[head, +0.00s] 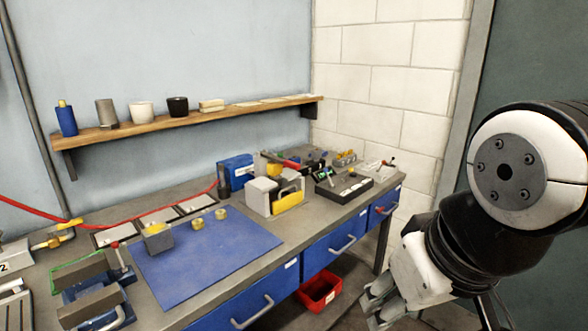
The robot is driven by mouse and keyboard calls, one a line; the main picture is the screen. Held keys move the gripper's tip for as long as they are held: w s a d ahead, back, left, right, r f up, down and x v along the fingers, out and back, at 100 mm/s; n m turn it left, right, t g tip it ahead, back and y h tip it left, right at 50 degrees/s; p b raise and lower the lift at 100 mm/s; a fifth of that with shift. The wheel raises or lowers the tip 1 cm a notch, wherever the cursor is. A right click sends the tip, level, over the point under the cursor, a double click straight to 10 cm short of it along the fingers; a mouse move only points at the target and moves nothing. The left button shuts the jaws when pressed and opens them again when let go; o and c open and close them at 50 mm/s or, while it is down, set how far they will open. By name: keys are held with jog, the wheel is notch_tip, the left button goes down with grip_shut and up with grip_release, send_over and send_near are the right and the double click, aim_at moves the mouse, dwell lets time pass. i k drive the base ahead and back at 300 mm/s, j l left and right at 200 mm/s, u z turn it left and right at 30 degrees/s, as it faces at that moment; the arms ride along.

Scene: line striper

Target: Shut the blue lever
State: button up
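I cannot clearly pick out a blue lever in the head view. At the left front of the workbench (235,275) is a grey and blue vise-like device (92,298), with a small red-tipped handle (116,247) beside it. A blue box-like item (237,170) stands at the back, behind a grey and yellow block device (275,196). My gripper (376,305) hangs at the lower right, in front of the bench and apart from everything on it. Its fingers point down and left, and their opening is too unclear to judge.
A blue mat (205,265) holds a small block (158,238) and yellow round pieces. A black control box (343,187) sits toward the right end. Blue drawers (250,302) line the front, with a red bin (319,291) below. A wooden shelf (190,124) holds cups.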

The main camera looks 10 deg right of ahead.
aim_at(326, 170)
jog(key=z, duration=0.3)
jog(key=i+l, duration=0.1)
jog(key=i, duration=0.3)
jog(key=i+l+u, duration=0.1)
jog(key=i, duration=0.3)
jog(key=i+l, duration=0.2)
jog(key=i, duration=0.2)
